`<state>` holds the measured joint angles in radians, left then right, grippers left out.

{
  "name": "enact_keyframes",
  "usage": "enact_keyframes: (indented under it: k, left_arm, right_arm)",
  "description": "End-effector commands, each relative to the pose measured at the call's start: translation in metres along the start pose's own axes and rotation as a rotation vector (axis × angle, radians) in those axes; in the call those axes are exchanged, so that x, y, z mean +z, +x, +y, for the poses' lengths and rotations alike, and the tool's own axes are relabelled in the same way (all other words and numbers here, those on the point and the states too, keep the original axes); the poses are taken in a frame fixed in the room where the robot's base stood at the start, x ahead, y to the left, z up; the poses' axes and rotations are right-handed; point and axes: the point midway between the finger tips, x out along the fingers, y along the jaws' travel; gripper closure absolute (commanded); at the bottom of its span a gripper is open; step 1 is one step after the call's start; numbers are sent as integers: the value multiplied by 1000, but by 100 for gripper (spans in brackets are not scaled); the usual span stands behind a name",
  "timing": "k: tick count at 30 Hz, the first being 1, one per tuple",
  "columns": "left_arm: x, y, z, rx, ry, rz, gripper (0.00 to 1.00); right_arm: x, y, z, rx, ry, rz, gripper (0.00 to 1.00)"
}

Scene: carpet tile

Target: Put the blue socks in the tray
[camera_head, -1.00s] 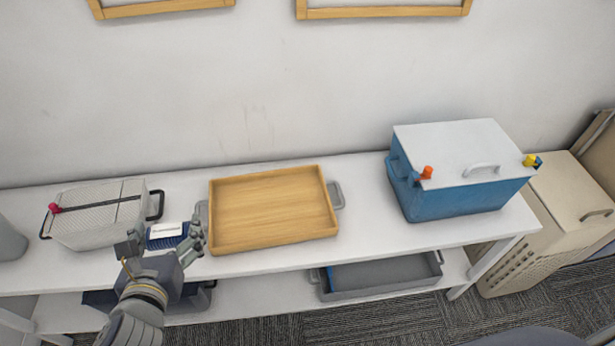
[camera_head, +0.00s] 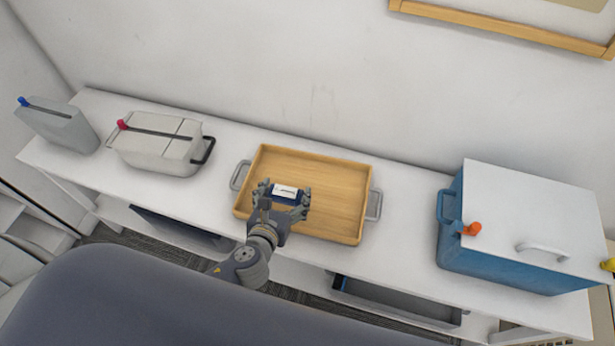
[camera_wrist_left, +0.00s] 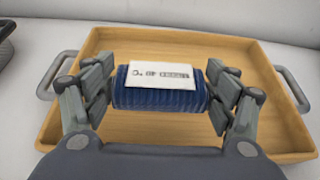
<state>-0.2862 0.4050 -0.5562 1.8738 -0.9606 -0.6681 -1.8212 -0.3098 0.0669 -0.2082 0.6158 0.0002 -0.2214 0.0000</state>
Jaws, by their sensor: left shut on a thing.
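The blue socks (camera_head: 287,197) are a dark blue ribbed bundle with a white printed label. My left gripper (camera_head: 283,201) is shut on them, one finger at each end. In the left wrist view the socks (camera_wrist_left: 158,101) sit between the two fingers (camera_wrist_left: 158,97), with the tray behind and below them. The wooden tray (camera_head: 345,187) has grey side handles and stands on the white table; it also shows in the left wrist view (camera_wrist_left: 190,45). The socks are over the tray's left front part. I cannot tell whether they touch its floor. My right gripper is not in view.
A grey-white box (camera_head: 160,145) with a red knob stands left of the tray. A grey container (camera_head: 62,125) with a blue knob is at the far left. A large blue cooler (camera_head: 510,255) with a white lid stands to the right. The white table (camera_head: 405,235) is clear between tray and cooler.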

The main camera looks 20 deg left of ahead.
Motion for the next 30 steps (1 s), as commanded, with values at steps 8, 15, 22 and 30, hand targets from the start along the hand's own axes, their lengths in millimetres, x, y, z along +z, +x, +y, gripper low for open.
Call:
enact_keyframes:
  k: [8, 15, 22, 30]
  left_arm:
    - [21, 63, -25, 1, -2, -2, 45]
    - [26, 88, -34, 1, 1, 1, 45]
    - [0, 98, -35, 1, 0, 5, 45]
    - [-6, 101, -35, 0, 1, 1, 45]
  right_arm:
    - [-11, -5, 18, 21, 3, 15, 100]
    - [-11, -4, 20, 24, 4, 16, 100]
    - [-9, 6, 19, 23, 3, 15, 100]
    - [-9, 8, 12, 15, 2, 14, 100]
